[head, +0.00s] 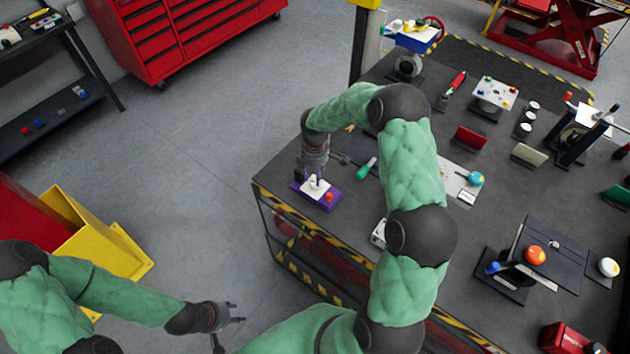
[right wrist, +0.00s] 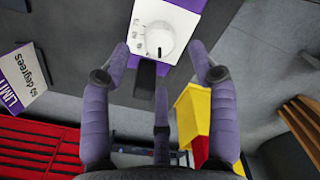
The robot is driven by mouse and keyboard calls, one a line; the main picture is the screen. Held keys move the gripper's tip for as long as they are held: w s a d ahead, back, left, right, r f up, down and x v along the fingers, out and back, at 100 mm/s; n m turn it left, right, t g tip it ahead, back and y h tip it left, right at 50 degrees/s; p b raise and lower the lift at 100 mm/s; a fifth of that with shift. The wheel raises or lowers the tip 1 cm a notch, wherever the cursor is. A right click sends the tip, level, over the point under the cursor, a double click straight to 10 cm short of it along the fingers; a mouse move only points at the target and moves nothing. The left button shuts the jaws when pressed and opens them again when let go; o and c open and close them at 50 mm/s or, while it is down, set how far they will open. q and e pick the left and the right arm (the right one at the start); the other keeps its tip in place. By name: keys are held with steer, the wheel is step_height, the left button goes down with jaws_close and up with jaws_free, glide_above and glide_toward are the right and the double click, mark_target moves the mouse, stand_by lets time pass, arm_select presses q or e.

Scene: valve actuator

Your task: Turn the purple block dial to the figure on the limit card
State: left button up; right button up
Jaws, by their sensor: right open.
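The purple block (head: 326,204) lies flat near the table's left corner, with a white dial (head: 316,186) and an orange button (head: 329,197) on top. In the right wrist view the round white dial (right wrist: 159,40) sits on a white scale plate, with a dark mark at its lower edge. My right gripper (head: 315,180) is over the block; its spread fingers are apart from the dial in the wrist view. The limit card (right wrist: 22,75) reads "LIMIT" and what looks like "60 degrees"; the first digit is unclear. My left gripper (head: 237,313) is open and empty, off the table.
A green-handled tool (head: 366,168) lies right of the block. A white card with a cyan knob (head: 476,178) and several other fixtures stand further right on the dark table (head: 300,228). A yellow bin (head: 100,250) and red cabinet (head: 180,35) stand on the floor.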

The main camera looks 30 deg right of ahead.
steer(key=shift+f, duration=2.8)
steer(key=c, duration=1.2)
